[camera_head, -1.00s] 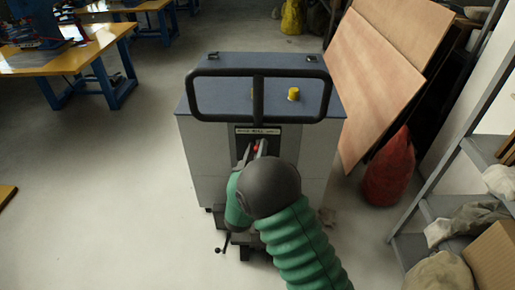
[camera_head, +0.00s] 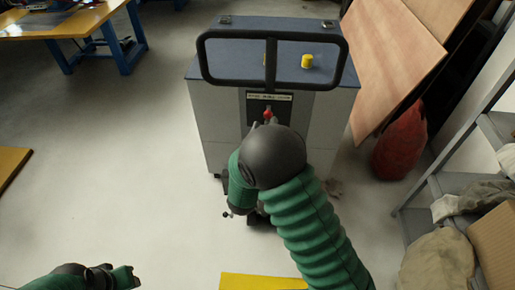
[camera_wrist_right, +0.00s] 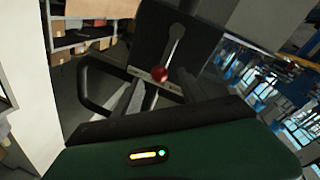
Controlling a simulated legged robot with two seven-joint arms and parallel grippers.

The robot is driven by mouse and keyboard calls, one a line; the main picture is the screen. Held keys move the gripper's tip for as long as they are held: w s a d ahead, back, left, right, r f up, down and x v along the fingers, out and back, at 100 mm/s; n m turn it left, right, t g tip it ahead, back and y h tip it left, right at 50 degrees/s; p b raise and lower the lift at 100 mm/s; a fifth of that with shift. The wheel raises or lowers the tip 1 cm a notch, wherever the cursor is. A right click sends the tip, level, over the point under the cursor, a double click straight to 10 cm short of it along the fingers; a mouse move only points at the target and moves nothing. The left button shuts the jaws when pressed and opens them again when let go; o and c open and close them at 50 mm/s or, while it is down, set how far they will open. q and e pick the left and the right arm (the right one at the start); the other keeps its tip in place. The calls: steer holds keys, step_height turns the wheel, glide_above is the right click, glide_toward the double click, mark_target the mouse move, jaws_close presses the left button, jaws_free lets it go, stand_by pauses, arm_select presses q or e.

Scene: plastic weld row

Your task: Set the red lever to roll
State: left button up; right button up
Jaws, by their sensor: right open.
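The red lever knob (camera_head: 267,114) sits on the dark front panel of a grey-blue machine (camera_head: 225,125), below a label strip whose words are too small to read. In the right wrist view the red knob (camera_wrist_right: 160,74) tops a metal stem. My right gripper (camera_head: 268,122) is at the panel, just in front of the knob, mostly hidden behind my dark wrist. In the wrist view its fingers (camera_wrist_right: 143,97) are apart, close to the knob; contact is unclear. Part of my left arm, with its gripper end (camera_head: 125,278), shows at the bottom left; its jaws are unclear.
A black handle bar (camera_head: 271,65) spans the machine's top front edge, above the panel. A yellow knob (camera_head: 307,61) is on top. Wooden boards (camera_head: 395,60), a red sack (camera_head: 402,145) and a shelf (camera_head: 450,185) stand at the right. The floor at the left is mostly clear.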

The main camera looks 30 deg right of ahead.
steer(key=v, duration=1.1)
steer(key=shift+s+a, duration=0.25)
steer(key=shift+s, duration=0.05)
steer(key=shift+w+f, duration=0.1)
steer(key=w+a+f+g+y+p, duration=0.1)
steer(key=a+f+g+y+p, duration=0.4)
steer(key=y, duration=0.6)
steer(key=s+d+n+g+y, duration=0.1)
steer(key=s+g, duration=0.5)
steer(key=s, duration=0.9)
steer(key=shift+d+r+n+g+y+p, duration=0.3)
steer(key=shift+d+r+g+p, duration=0.15)
steer(key=shift+d, duration=0.25)
steer(key=shift+s, duration=0.1)
